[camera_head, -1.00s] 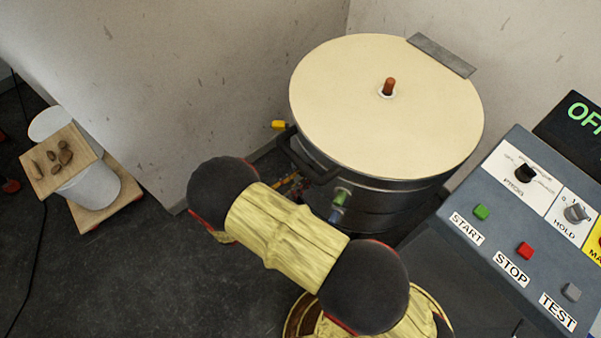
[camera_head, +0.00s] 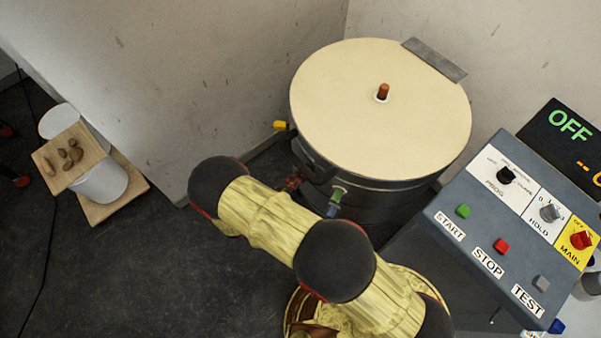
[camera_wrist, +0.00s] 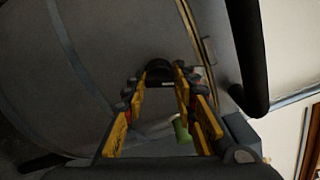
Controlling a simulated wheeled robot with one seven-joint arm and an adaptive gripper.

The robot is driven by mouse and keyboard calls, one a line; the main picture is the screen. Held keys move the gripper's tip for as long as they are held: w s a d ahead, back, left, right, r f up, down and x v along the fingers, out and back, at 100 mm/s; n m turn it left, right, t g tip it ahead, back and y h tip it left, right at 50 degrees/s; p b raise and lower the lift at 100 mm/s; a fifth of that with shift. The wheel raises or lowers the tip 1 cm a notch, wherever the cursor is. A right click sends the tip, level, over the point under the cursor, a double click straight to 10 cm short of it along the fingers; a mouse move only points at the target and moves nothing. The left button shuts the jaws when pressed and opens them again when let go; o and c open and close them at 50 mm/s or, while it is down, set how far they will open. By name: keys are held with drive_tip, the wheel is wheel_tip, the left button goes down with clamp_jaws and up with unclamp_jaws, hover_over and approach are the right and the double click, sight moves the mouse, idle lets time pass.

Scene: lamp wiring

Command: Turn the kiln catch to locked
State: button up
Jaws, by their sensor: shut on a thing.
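The kiln (camera_head: 385,110) stands in the corner with its round cream lid down; a dark handle (camera_head: 315,168) sticks out of its front left side. In the wrist view my gripper (camera_wrist: 160,78) has its yellow fingers on either side of a dark rounded knob, which looks like the kiln catch (camera_wrist: 160,69), against the grey kiln wall (camera_wrist: 100,60). My gripper is shut on it. The catch's turned position cannot be read. In the head view my arm hides most of the gripper and the catch.
A control panel (camera_head: 480,222) with buttons and knobs stands at the right, its display (camera_head: 570,125) reading OFF. A thick dark bar (camera_wrist: 250,50) runs beside my gripper in the wrist view.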

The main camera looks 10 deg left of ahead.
drive_tip(key=shift+a+n+p, duration=0.1)
drive_tip(key=shift+n+p, duration=0.6)
drive_tip(key=shift+n, duration=1.5)
drive_tip(key=o, duration=1.2)
drive_tip(key=shift+c, duration=0.2)
drive_tip(key=v, duration=1.2)
